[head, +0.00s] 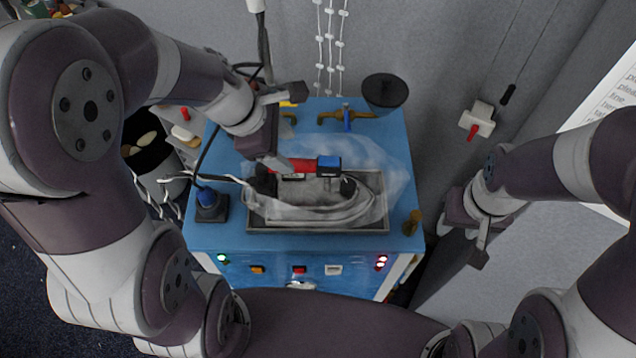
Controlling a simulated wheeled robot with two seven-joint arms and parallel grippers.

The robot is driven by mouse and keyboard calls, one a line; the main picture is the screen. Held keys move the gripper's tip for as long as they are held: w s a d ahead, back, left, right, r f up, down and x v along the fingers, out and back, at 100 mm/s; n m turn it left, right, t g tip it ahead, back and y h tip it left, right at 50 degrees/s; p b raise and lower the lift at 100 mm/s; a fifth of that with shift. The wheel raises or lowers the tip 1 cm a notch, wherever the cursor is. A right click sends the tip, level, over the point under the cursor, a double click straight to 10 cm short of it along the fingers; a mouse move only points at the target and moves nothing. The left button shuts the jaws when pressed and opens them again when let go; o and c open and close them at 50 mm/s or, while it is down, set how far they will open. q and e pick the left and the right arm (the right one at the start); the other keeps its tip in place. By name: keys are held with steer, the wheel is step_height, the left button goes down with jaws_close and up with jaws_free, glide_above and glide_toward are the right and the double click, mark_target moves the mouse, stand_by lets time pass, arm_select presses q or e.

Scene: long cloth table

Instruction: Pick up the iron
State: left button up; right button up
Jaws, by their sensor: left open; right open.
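The iron (328,212) rests on a grey metal tray (385,226) set in a blue table top, its handle red with a blue-and-black end. A pale translucent haze surrounds it. My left gripper (293,128) is open above the iron's handle. One finger is close to the handle's left end and the other is farther back; I cannot tell whether the near finger touches it. My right gripper (462,246) is open and empty, off to the right of the blue table.
A blue knob on a black base (210,206) stands left of the tray. A brass tap with a blue handle (348,118) and a black round cup (385,92) are at the back. Coloured buttons line the front. A cord hangs near my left arm.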

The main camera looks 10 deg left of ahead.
mark_target(302, 161)
arm_select(q)
steer(key=f, duration=0.2)
steer(key=d+f, duration=0.1)
steer(key=f, duration=0.1)
steer(key=shift+d+b, duration=0.1)
steer(key=shift+b, duration=0.25)
steer(key=w+f, duration=0.1)
steer(key=d+f, duration=0.1)
steer(key=w+d+f, duration=0.1)
steer(key=shift+w+f+b, duration=0.3)
steer(key=shift+w+b, duration=0.05)
steer(key=shift+d+f+b, duration=0.2)
steer(key=shift+f+b, duration=0.25)
steer(key=shift+f, duration=0.75)
steer(key=shift+s+f, duration=0.1)
steer(key=shift+s, duration=0.05)
steer(key=shift+w+d, duration=0.1)
steer(key=shift+w, duration=0.2)
steer(key=c, duration=0.3)
jaws_close()
arm_select(e)
steer(key=shift+w+d+f, duration=0.1)
steer(key=shift+w+f, duration=0.1)
steer(key=shift+f, duration=1)
